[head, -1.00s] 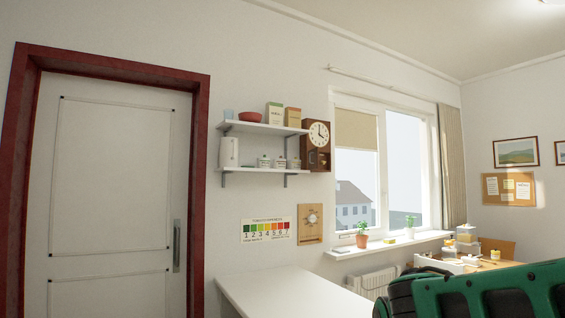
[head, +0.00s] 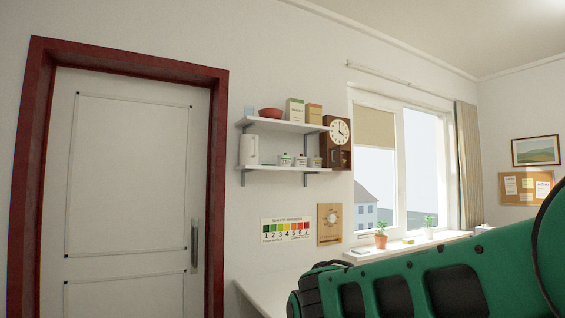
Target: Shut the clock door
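The clock (head: 337,142) is a brown wooden wall clock with a round white face. It hangs at the right end of the two white shelves, left of the window. Its lower part has a dark opening or pane; the clock is too small in view to tell how its door stands. My green and black arm fills the lower right of the head view, well in front of the wall. My gripper is not in view.
White shelves (head: 290,125) hold a red bowl (head: 270,114), boxes, a white jug (head: 248,150) and jars. A white counter (head: 262,292) lies below. Potted plants (head: 381,236) stand on the windowsill. A white door (head: 130,180) with a red frame is at left.

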